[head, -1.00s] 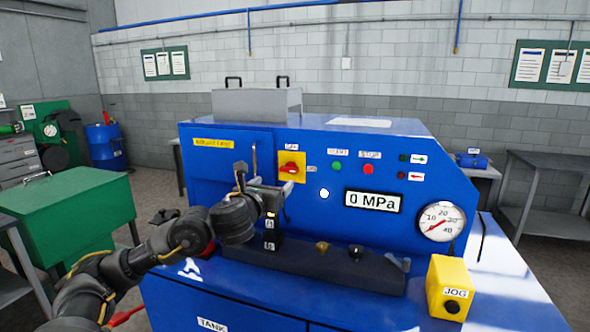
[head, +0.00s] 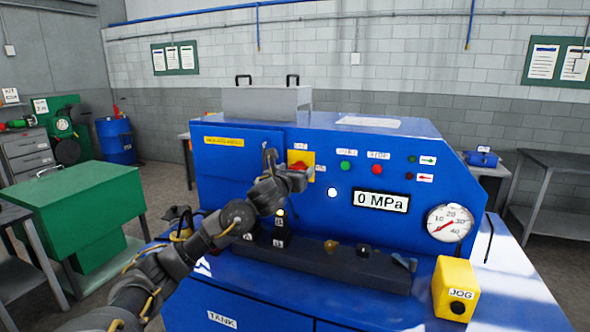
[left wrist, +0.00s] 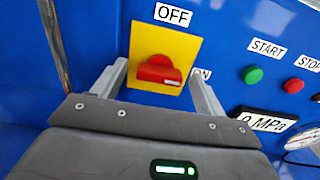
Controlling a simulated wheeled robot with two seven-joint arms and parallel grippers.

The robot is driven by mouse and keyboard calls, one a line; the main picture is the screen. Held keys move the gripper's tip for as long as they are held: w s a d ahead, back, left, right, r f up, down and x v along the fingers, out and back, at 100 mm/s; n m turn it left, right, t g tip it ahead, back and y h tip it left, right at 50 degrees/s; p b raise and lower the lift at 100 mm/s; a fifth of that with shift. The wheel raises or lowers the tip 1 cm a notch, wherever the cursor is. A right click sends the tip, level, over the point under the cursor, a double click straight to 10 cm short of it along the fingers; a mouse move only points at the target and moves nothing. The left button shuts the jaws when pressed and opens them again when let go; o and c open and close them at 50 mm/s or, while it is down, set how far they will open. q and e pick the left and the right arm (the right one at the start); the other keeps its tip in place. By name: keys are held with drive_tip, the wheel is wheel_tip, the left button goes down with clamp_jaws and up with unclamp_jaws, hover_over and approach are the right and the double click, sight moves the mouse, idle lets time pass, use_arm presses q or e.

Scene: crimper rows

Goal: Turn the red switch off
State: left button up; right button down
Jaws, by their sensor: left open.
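The red switch (left wrist: 160,72) is a rotary knob on a yellow plate (left wrist: 181,50) on the blue machine's front panel. Its grip bar lies roughly level, its right end towards the ON label (left wrist: 202,75). The OFF label (left wrist: 173,15) is above the plate. In the head view the red switch (head: 299,165) is partly hidden by my left gripper (head: 297,178). In the left wrist view my left gripper (left wrist: 157,72) is open, one finger on each side of the knob. Whether the fingers reach the knob's depth I cannot tell. My right gripper is not in view.
To the right are a green START button (left wrist: 252,75), a red STOP button (left wrist: 293,85) and the 0 MPa display (head: 381,200). A pressure gauge (head: 449,222) and a yellow JOG box (head: 455,288) are farther right. A dark ledge (head: 320,262) juts out below the panel.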

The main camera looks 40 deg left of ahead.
use_arm(q)
drive_tip(key=c, duration=1)
drive_tip(key=shift+n, duration=0.4)
drive_tip(key=n, duration=0.8)
drive_tip(key=n+b, duration=0.1)
drive_tip(key=n, duration=0.8)
drive_tip(key=shift+a+f, duration=0.15)
drive_tip(key=shift+f, duration=0.05)
